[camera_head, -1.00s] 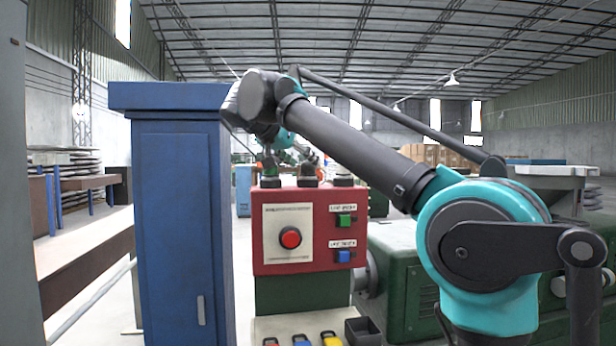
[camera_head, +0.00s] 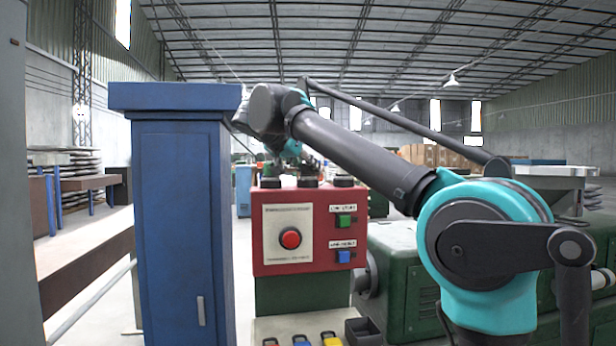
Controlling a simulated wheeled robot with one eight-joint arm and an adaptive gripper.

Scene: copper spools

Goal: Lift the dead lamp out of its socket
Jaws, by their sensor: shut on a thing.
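A red control box (camera_head: 302,265) stands in front of me, with three dark round fittings in a row on its top: left (camera_head: 270,182), middle (camera_head: 307,181) and right (camera_head: 344,181). My gripper (camera_head: 267,160) shows only as a small, dark, unclear shape above the left fitting, partly screened by my own arm. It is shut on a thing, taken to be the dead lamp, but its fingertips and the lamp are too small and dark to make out. I cannot tell how far the lamp is clear of its socket.
A tall blue cabinet (camera_head: 178,220) stands close on the left of the box. Green machinery (camera_head: 400,280) is on the right. The box front has a red button (camera_head: 290,238), a green button (camera_head: 344,219) and a blue button (camera_head: 344,256). Small coloured items lie below.

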